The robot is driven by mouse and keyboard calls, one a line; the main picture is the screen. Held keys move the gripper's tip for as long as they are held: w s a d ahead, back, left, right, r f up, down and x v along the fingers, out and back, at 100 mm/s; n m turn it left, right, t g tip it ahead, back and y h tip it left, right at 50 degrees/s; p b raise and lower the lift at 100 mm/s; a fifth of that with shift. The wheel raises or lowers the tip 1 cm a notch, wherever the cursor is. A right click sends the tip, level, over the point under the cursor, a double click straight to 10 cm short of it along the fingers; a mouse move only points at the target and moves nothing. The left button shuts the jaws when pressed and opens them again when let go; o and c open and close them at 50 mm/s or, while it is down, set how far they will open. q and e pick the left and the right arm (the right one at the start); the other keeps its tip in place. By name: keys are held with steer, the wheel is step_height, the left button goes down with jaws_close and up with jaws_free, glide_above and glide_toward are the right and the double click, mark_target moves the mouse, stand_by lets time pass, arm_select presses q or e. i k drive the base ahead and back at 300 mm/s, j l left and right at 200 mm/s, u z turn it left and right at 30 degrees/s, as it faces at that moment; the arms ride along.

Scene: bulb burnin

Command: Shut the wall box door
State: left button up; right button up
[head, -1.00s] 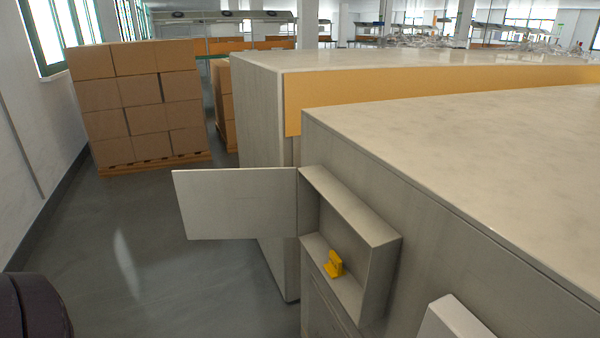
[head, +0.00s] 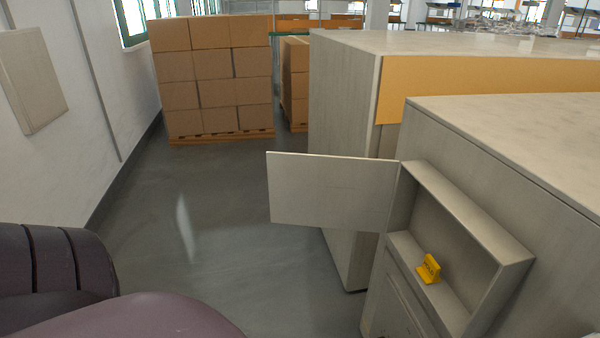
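The wall box (head: 483,226) is a shallow grey box on the side of a large grey cabinet at the right. Its door (head: 332,192) is a flat pale panel standing wide open, reaching left from the box's far edge. A small yellow block-like piece (head: 429,268) with dark marking sits on the box's inner floor. Neither of my grippers is in view. A dark purple part of my own arm shows at the lower left, apart from the door.
Large grey cabinets (head: 345,120) stand at the right. Stacked cartons (head: 212,75) on a pallet stand at the back. A flat pale panel (head: 33,78) is on the left wall. The grey floor (head: 215,225) left of the door is clear.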

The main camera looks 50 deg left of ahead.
mark_target(324, 190)
steer(key=j+z, duration=0.15)
steer(key=j, duration=0.75)
steer(key=j+z, duration=0.3)
steer(key=j, duration=0.55)
steer(key=j+z, duration=0.25)
steer(key=j, duration=2.4)
steer(key=j+z, duration=0.3)
steer(key=k+j+z, duration=0.3)
steer(key=j+z, duration=0.45)
steer(key=z, duration=0.15)
